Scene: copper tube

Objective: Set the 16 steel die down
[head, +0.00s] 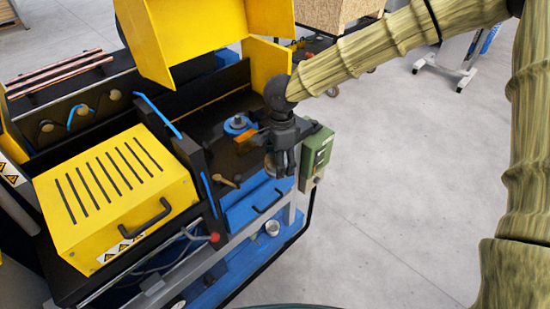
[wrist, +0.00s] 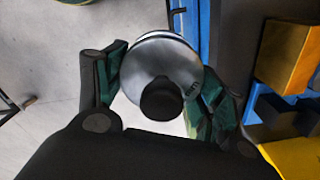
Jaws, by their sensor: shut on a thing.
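My gripper (head: 284,165) hangs over the front right corner of the bending machine, near the green control box, pointing down. In the wrist view its two green-padded fingers (wrist: 164,95) are closed on the sides of a round steel die (wrist: 153,55). The die is silvery with a dark round knob or shaft in front of its centre.
A blue round die (head: 236,127) sits on the machine's black bed. A green control box (head: 316,152) stands just right of my gripper. A yellow slotted cover (head: 118,190) and raised yellow guard (head: 200,35) flank the bed. A blue drawer (head: 250,207) lies below.

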